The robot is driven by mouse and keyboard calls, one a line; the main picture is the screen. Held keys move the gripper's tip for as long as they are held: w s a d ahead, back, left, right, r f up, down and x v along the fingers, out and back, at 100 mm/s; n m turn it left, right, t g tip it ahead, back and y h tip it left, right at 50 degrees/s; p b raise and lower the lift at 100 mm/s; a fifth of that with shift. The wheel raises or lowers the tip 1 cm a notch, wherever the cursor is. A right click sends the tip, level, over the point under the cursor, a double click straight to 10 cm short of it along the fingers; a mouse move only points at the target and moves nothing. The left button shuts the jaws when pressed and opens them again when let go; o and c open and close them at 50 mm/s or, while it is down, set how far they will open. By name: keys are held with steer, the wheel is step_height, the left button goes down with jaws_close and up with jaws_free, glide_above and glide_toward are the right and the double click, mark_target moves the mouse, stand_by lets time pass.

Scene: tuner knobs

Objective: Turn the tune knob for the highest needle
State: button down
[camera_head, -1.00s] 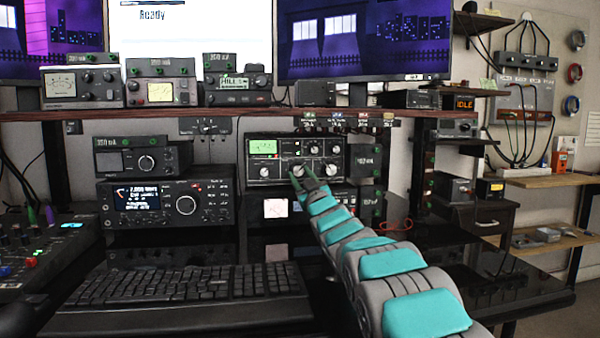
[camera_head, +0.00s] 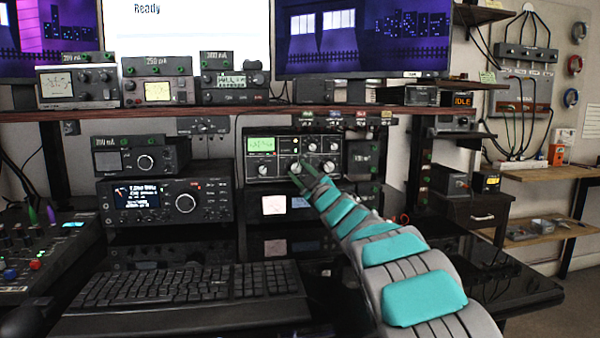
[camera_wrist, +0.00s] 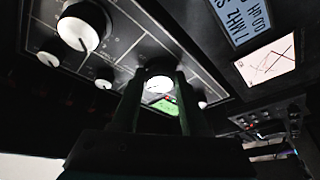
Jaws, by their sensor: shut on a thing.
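The tuner (camera_head: 262,172) is a black box with a green meter screen (camera_head: 262,145) and several pale knobs, under the shelf in the head view. My gripper (camera_head: 299,178) reaches up to its front at the lower middle knob (camera_head: 296,166). In the wrist view my gripper (camera_wrist: 158,95) has one finger on each side of a round knob with a white face (camera_wrist: 159,83), shut on it. The meter's needle is too small to read in the head view. Part of a green lit area (camera_wrist: 166,106) shows between the fingers in the wrist view.
A larger knob (camera_wrist: 82,27) stands beside the held one in the wrist view, along with a cross-needle meter (camera_wrist: 268,58). A radio (camera_head: 165,200) is left of the tuner. A shelf (camera_head: 220,112) runs above, and a keyboard (camera_head: 185,290) lies in front.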

steer(key=shift+c, duration=2.1)
jaws_free()
steer(key=shift+s, duration=0.1)
steer(key=b+v, duration=0.1)
steer(key=v, duration=0.6)
steer(key=shift+s+d+f, duration=0.15)
steer(key=shift+s, duration=0.1)
